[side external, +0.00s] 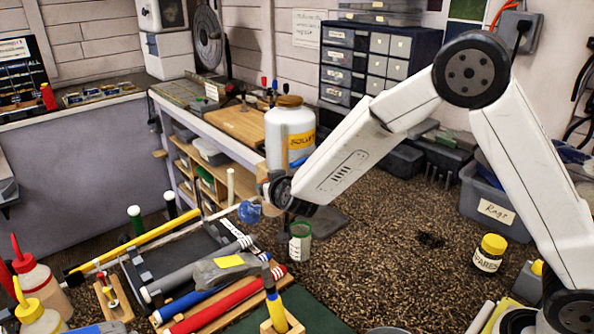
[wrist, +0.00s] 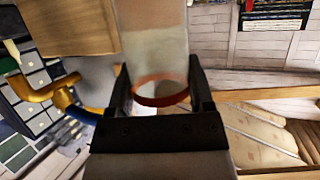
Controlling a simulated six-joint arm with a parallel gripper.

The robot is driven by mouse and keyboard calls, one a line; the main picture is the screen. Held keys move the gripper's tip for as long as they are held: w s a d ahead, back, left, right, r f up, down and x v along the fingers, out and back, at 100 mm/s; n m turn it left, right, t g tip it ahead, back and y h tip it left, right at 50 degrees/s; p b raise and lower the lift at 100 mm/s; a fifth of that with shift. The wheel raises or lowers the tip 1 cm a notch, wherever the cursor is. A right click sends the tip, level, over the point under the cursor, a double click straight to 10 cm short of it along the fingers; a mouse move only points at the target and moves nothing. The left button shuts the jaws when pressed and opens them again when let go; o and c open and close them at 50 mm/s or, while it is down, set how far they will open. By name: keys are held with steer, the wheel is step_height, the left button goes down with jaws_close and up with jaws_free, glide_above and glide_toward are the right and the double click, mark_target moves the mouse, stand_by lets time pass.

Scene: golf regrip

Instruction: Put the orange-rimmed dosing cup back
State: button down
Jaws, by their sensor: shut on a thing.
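The orange-rimmed dosing cup (wrist: 153,48) is a pale, translucent cylinder with an orange-red rim. In the wrist view it stands between the two dark fingers of my gripper (wrist: 160,92), which are shut on it. The rim lies close to the gripper body and the rest of the cup extends toward the top of the picture. In the side view my wrist is above the bench, in front of the large white solvent jar (side external: 290,138). The fingers and cup are mostly hidden there by my arm, and I cannot tell the cup's exact tilt.
A green-rimmed clear container (side external: 300,241) stands on the speckled bench below my wrist. Several club grips and a black tray (side external: 190,252) lie to its left. A yellow-lidded jar (side external: 489,254) stands at right. The bench between them is largely clear.

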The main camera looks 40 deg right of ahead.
mark_target(275, 214)
steer(key=shift+f, duration=2.95)
steer(key=shift+f, duration=0.3)
steer(key=shift+s+f, duration=0.2)
steer(key=shift+f, duration=0.45)
jaws_free()
steer(key=shift+s+a+r, duration=0.15)
steer(key=shift+s+a, duration=0.2)
steer(key=shift+s, duration=0.3)
steer(key=shift+w+r+v, duration=0.1)
steer(key=shift+r+v, duration=0.15)
steer(key=shift+v, duration=0.9)
steer(key=shift+w+r+v, duration=0.1)
steer(key=shift+r+v, duration=0.15)
steer(key=shift+v, duration=0.9)
steer(key=shift+w+r+v, duration=0.1)
steer(key=shift+r+v, duration=0.15)
steer(key=shift+v, duration=0.9)
